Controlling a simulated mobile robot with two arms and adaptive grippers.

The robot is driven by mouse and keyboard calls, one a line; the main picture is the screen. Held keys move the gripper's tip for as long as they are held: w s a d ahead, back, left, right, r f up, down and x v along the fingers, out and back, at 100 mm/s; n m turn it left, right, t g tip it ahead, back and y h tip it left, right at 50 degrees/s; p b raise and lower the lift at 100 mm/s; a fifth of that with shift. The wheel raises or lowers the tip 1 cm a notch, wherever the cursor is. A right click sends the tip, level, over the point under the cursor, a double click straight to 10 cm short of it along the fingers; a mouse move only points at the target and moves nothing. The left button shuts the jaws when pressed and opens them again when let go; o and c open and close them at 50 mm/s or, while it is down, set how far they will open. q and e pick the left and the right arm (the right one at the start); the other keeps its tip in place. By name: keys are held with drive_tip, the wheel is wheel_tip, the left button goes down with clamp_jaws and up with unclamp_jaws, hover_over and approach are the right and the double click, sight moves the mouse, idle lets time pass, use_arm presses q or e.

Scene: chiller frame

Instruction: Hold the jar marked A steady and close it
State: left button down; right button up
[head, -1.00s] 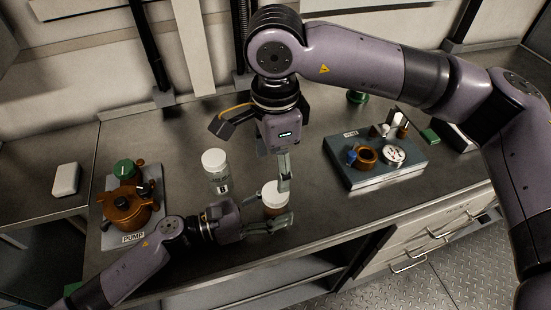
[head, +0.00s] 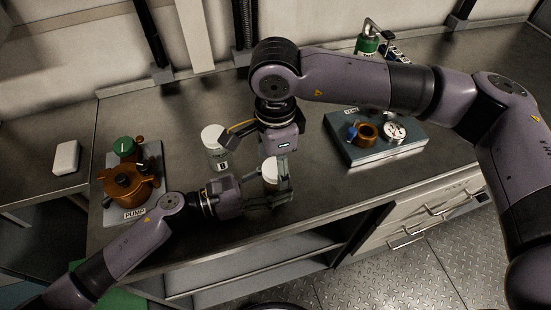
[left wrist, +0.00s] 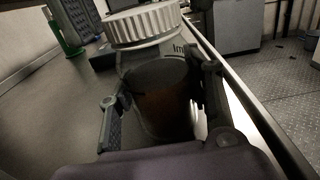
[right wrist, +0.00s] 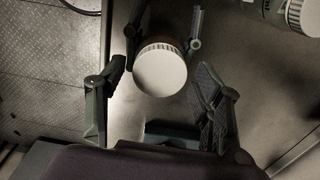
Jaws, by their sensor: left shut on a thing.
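A brown jar with a white lid (head: 270,165) stands upright near the bench's front edge; no letter A is readable on it. My left gripper (head: 268,195) is shut around its body. In the left wrist view, the ribbed white lid (left wrist: 145,22) sits on top, above the brown body (left wrist: 160,95) between the fingers. How tight the lid is, I cannot tell. My right gripper (head: 280,172) points down at the lid. In the right wrist view, its fingers (right wrist: 157,115) are spread wide and hold nothing; the round lid (right wrist: 160,70) shows between and ahead of them.
A clear jar marked B (head: 216,150) with a white lid stands just left of my right gripper. A copper pump (head: 128,185) is on a plate at left. A grey-blue board (head: 365,152) with a gauge and a copper ring lies right.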

drive_tip(key=c, duration=1.1)
drive_tip(key=shift+c, duration=0.2)
drive_tip(key=o, duration=1.4)
wheel_tip(320, 180, up, 12)
